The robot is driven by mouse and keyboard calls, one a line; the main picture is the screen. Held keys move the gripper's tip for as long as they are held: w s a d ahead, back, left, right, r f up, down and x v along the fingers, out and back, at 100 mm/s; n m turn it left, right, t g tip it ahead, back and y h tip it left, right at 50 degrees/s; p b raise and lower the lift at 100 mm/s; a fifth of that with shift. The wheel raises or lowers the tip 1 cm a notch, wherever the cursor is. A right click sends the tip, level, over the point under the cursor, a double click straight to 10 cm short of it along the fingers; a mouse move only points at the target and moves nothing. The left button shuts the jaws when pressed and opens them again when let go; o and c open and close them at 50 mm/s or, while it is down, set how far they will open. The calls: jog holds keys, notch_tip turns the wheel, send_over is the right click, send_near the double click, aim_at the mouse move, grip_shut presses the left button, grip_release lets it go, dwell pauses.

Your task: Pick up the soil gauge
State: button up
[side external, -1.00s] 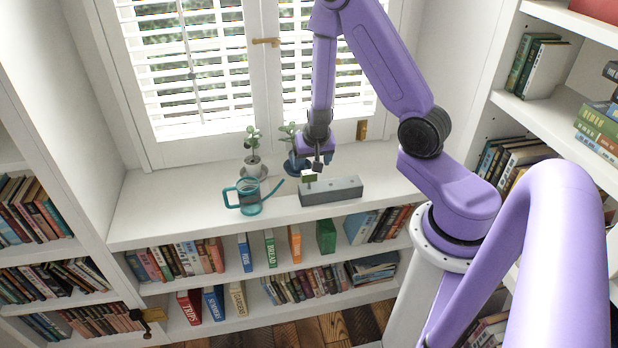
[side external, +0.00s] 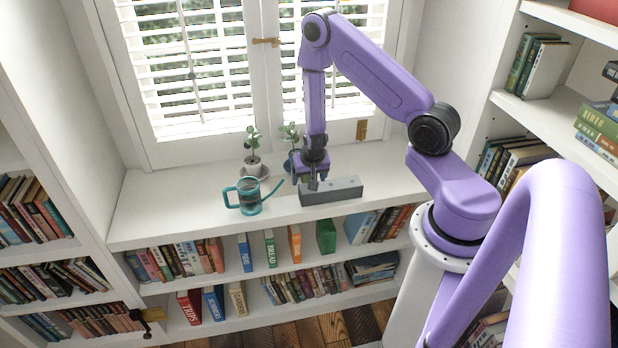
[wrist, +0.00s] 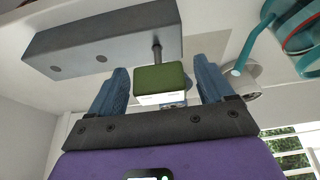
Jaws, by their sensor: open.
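The soil gauge (wrist: 160,80), with a green face, a white edge and a dark stem, shows in the wrist view between the two blue fingers of my gripper (wrist: 160,66). Its stem meets the grey block (wrist: 100,42). My gripper is open, with a gap visible on each side of the gauge. In the side external view my gripper (side external: 313,184) points down at the left end of the grey block (side external: 340,189) on the white sill. My gripper hides the gauge there.
A teal watering can (side external: 250,198) stands left of the block, its spout toward my gripper. A potted plant (side external: 253,158) stands behind it, and another plant (side external: 290,134) is partly hidden behind my gripper. The sill (side external: 160,205) is clear at far left. Bookshelves flank it.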

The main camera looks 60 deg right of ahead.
jog(key=shift+w+d+f, duration=0.15)
jog(key=shift+w+f, duration=0.05)
jog(key=shift+f, duration=0.45)
jog(key=c, duration=1)
jog(key=shift+r, duration=0.2)
jog(key=shift+c, duration=0.2)
jog(key=shift+r, duration=4.85)
